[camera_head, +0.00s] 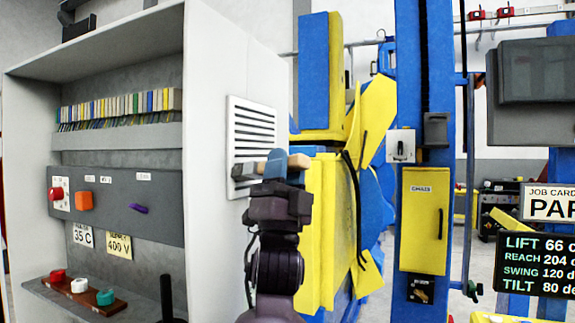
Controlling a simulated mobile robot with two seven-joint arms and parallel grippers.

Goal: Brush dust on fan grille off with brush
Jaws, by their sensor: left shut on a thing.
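The fan grille (254,122) is a white louvred panel with dark slots on the outer side wall of the grey cabinet. My left gripper (276,166) is in front of the grille's lower right corner, shut on the brush (299,161). The brush lies roughly level across the blue fingers, with its pale wooden end to the right and its darker end to the left over the lower grille. I cannot tell whether the brush touches the slats. Dust is too faint to make out clearly. My right gripper is not in view.
The open cabinet (223,60) stands at left, with a switch panel (120,196) and a shelf of coloured knobs inside. The blue and yellow positioner (323,215) stands close behind and right of my gripper. A blue column (411,90) stands farther right.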

